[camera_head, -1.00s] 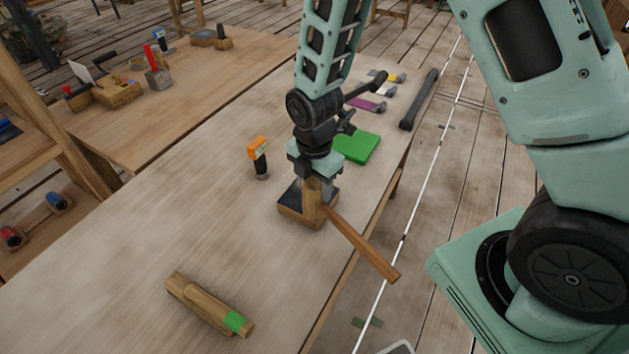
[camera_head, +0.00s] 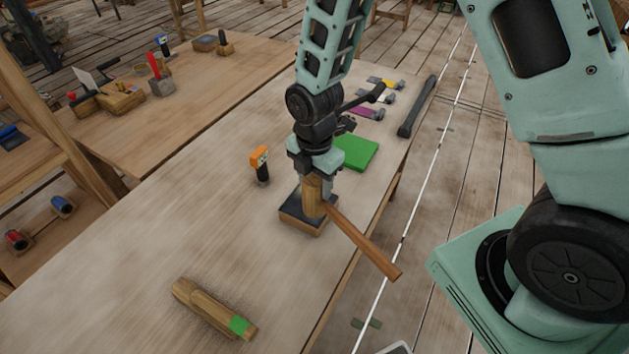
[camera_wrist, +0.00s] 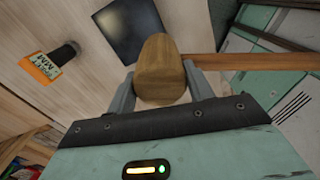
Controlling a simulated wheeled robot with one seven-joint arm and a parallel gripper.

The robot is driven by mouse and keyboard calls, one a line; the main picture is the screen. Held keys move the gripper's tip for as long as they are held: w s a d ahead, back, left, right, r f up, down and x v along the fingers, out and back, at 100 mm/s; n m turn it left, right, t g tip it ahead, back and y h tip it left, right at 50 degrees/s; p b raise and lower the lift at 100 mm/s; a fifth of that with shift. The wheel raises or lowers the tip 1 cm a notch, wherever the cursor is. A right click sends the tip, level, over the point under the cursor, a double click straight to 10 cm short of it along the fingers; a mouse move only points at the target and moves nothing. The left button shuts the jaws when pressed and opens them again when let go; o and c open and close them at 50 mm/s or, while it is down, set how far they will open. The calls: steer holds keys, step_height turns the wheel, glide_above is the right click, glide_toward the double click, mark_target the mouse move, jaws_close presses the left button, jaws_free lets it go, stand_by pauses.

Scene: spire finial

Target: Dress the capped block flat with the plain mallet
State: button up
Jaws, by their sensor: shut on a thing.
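The plain mallet has a pale wooden head (camera_head: 313,196) and a long reddish-brown handle (camera_head: 365,243) slanting to the lower right past the bench edge. My gripper (camera_head: 316,180) is shut on the head; the wrist view shows my gripper (camera_wrist: 160,88) with a finger on each side of the head (camera_wrist: 160,68). The capped block (camera_head: 301,230), wooden with a flat dark top, sits on the bench directly below the mallet head. Its dark cap (camera_wrist: 126,28) shows just beyond the head in the wrist view. The head hides part of the cap; I cannot tell whether they touch.
An orange-tagged dark tool (camera_head: 260,165) stands left of the block. A green pad (camera_head: 356,152) lies behind it. A wooden piece with a green band (camera_head: 213,309) lies at the front. A dark bar (camera_head: 418,105) lies by the right edge. The bench's left middle is clear.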

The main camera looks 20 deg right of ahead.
steer(key=shift+f, duration=0.15)
step_height(320, 180, down, 4)
steer(key=b, duration=0.3)
steer(key=shift+f+b, duration=0.25)
steer(key=shift+b, duration=0.1)
steer(key=shift+r, duration=0.2)
steer(key=shift+c, duration=0.6)
steer(key=shift+r+p, duration=0.15)
steer(key=shift+p, duration=0.15)
step_height(320, 180, up, 4)
steer(key=p, duration=0.3)
steer(key=shift+r+p, duration=0.1)
steer(key=shift+p, duration=0.2)
